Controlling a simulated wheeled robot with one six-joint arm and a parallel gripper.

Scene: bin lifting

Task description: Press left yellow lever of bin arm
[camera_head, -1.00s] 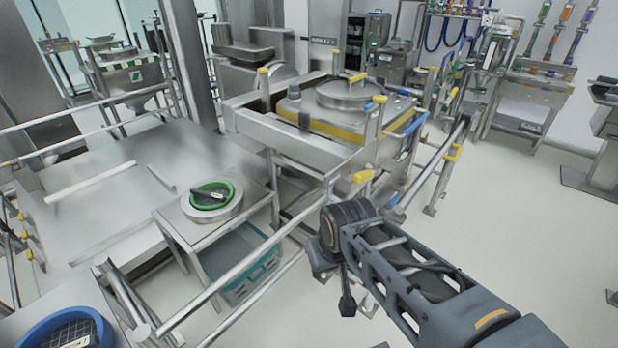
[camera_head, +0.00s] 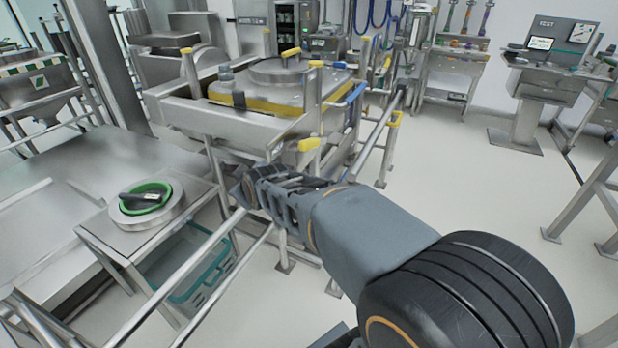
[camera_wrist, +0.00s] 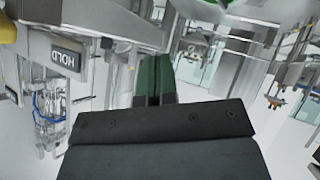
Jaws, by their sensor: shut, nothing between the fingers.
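The steel bin frame (camera_head: 240,128) with a yellow-banded lid stands ahead in the head view. I cannot tell which is the left lever. My arm reaches towards the frame's near side, and its end is hard to make out there. In the wrist view my gripper (camera_wrist: 154,80) is shut and empty, its dark green fingers together. A yellow part (camera_wrist: 8,28) shows at the left edge near a HOLD plate (camera_wrist: 70,57), apart from my fingers.
A steel table with a green-rimmed bowl (camera_head: 147,197) stands at left, and a teal crate (camera_head: 190,262) sits below it. Rails (camera_head: 180,286) cross the near left. Floor (camera_head: 470,180) is open to the right. A console (camera_head: 545,80) stands at the far right.

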